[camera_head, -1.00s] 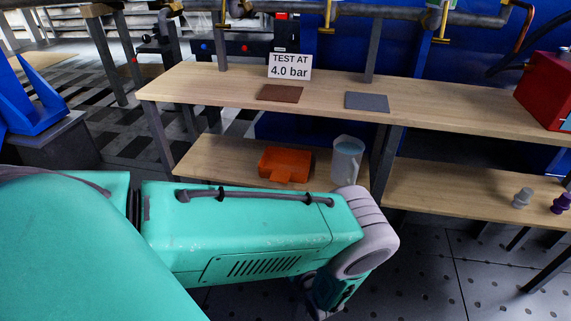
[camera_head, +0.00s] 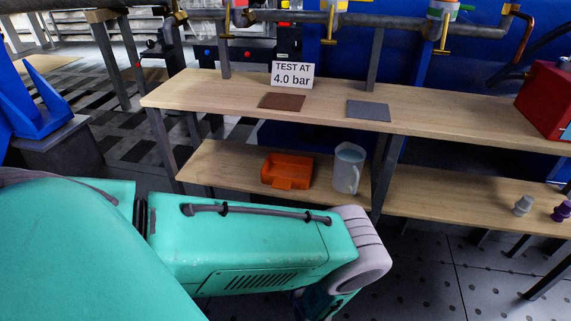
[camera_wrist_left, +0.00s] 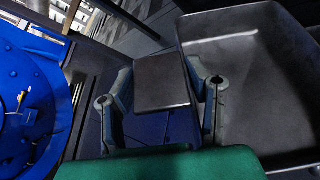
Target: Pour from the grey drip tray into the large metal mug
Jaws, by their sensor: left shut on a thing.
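The grey drip tray (camera_wrist_left: 255,40) shows in the left wrist view on the right, with a raised rim and a flat dark tab (camera_wrist_left: 162,82) at its side. My left gripper (camera_wrist_left: 163,95) is shut on this tab, one finger on each side. I cannot tell whether liquid is in the tray. The large metal mug (camera_head: 347,169) stands upright on the lower shelf in the head view, pale grey with a handle on its right. My left arm covers the tray and gripper in the head view. My right gripper is not in view.
An orange tray (camera_head: 287,171) sits left of the mug on the lower shelf (camera_head: 218,160). The bench top above (camera_head: 225,92) holds a brown mat (camera_head: 282,102), a grey mat (camera_head: 368,111) and a test sign (camera_head: 293,74). A table leg (camera_head: 383,175) stands right of the mug.

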